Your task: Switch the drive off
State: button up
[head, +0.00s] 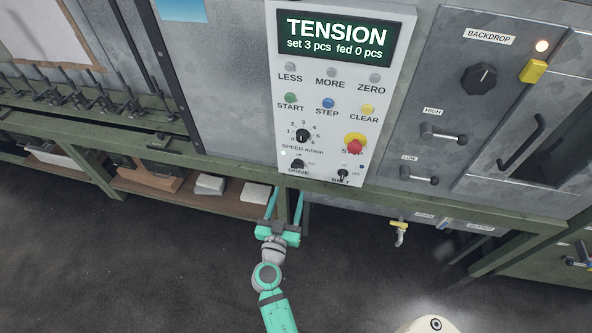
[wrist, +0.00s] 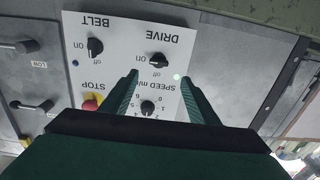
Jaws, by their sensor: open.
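The DRIVE switch is a small black knob (head: 297,164) low on the left of the white control panel (head: 330,110). In the wrist view, where the panel appears upside down, the DRIVE knob (wrist: 158,60) shows with "on" at its left and "off" below it. The knob's pointer seems turned toward "on", but it is small. A pale green lamp (wrist: 177,77) glows beside it. My gripper (head: 285,203) is open and empty, below the panel in the head view. In the wrist view its fingers (wrist: 160,78) frame the area just by the DRIVE knob, apart from it.
The BELT knob (wrist: 96,47) sits beside DRIVE. The red STOP button (head: 355,146) on its yellow base and the SPEED dial (head: 302,136) are just above. A green bench rail (head: 400,199) runs under the panel. Yellow-handled tap (head: 399,228) hangs to the right.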

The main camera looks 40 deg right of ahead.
aim_at(297, 168)
jog(key=x, duration=1.1)
jog(key=shift+d+r, duration=0.2)
jog(key=shift+r, duration=0.15)
jog(key=c, duration=1)
